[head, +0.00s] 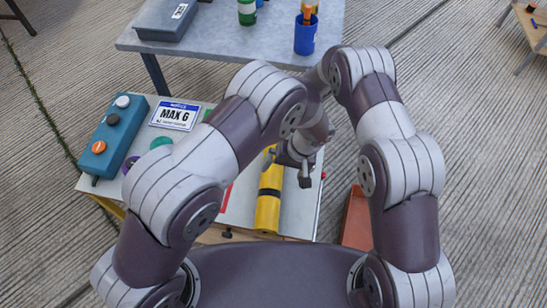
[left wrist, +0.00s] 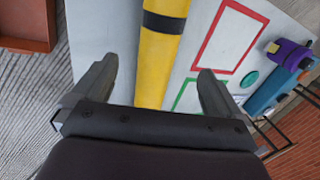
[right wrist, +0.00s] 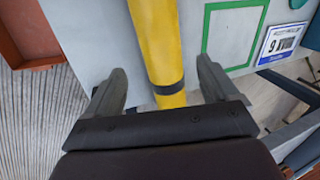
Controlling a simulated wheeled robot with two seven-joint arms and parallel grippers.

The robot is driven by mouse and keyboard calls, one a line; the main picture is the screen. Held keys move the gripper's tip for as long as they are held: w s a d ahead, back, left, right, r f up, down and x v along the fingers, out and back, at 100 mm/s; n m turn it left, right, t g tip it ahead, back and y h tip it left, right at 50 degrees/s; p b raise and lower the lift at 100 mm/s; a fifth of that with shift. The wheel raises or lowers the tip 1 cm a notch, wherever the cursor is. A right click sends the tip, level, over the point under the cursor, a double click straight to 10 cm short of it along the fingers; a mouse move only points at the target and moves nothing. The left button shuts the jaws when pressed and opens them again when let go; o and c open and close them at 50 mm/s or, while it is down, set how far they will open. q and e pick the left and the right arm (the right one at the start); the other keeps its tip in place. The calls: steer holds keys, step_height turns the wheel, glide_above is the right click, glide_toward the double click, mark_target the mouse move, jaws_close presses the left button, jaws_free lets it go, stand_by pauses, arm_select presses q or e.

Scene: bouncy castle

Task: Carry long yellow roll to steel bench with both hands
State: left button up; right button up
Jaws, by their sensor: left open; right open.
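The long yellow roll (head: 267,208), with black bands, lies on the near table (head: 298,216). My arms hide part of it in the head view. My left gripper (head: 304,172) is open beside the roll in the head view. In the left wrist view the roll (left wrist: 157,65) runs between its spread fingers. My right gripper (right wrist: 160,78) is open, with the roll (right wrist: 157,38) running between its fingers in the right wrist view. I cannot make out its fingers in the head view. The grey steel bench (head: 215,38) stands beyond the near table.
On the steel bench are a grey case (head: 167,18), a green can (head: 247,12) and a blue cup (head: 305,36). On the near table are a teal control box (head: 112,138) and a "MAX 6" sign (head: 175,115). An orange-brown bin (head: 356,222) stands to its right.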

mark_target(274, 181)
arm_select(q)
steer(key=x, duration=1)
steer(key=shift+a+f, duration=0.1)
steer(key=shift+f, duration=0.25)
arm_select(e)
steer(key=x, duration=1)
steer(key=shift+a+f, duration=0.1)
steer(key=shift+f, duration=0.25)
